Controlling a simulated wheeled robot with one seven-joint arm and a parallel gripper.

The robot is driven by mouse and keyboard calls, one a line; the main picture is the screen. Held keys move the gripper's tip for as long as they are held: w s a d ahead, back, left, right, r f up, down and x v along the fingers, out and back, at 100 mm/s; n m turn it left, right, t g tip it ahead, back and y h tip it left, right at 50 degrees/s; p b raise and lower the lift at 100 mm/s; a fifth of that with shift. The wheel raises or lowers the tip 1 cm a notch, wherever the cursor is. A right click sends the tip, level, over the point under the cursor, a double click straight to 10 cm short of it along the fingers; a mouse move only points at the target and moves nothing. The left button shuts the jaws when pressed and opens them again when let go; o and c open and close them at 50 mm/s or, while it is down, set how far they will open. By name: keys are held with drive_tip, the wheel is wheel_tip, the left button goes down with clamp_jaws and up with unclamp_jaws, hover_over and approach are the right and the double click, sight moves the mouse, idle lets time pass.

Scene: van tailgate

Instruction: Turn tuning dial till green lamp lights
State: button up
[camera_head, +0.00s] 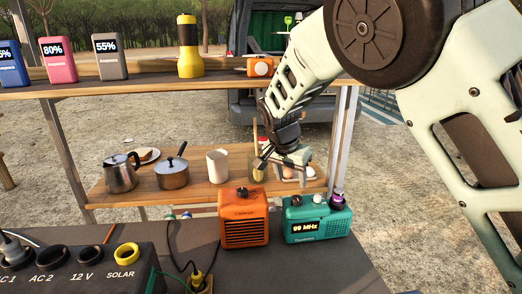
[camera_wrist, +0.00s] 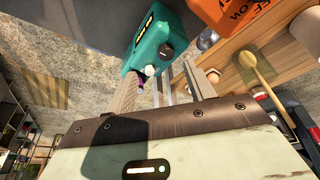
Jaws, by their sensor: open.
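The teal radio (camera_head: 318,226) stands on the dark table at the lower right, its display reading 99 MHz. On its top are a pale round part (camera_head: 317,198) and a dark knob with a purple band (camera_head: 336,202); I cannot tell for sure which is the tuning dial. No green light shows. In the wrist view the radio (camera_wrist: 147,40) lies beyond the fingers, with a dark knob (camera_wrist: 167,53) and a whitish dome (camera_wrist: 150,71). My gripper (camera_head: 280,160) is open and empty, above and behind the radio; its fingers also show in the wrist view (camera_wrist: 163,82).
An orange box (camera_head: 245,222) stands just left of the radio. A power box (camera_head: 75,268) with sockets and cables is at lower left. Behind, a wooden shelf (camera_head: 200,190) holds a kettle (camera_head: 122,173), a pot (camera_head: 172,173) and a mug (camera_head: 217,164).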

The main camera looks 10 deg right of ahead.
drive_tip(key=s+a+r+n+g+y, duration=0.1)
drive_tip(key=s+n, duration=0.7)
drive_tip(key=s, duration=1)
drive_tip(key=s+a+r+n+g+y, duration=0.1)
drive_tip(key=s+n, duration=0.7)
drive_tip(key=s, duration=1.1)
drive_tip(key=shift+s+g+y, duration=0.15)
drive_tip(key=shift+g+y, duration=0.15)
drive_tip(key=shift+y, duration=0.3)
drive_tip(key=shift+a, duration=0.1)
drive_tip(key=n+t+y, duration=0.2)
drive_tip(key=t+y, duration=0.1)
approach(297, 198)
drive_tip(key=x, duration=0.8)
drive_tip(key=shift+f, duration=0.25)
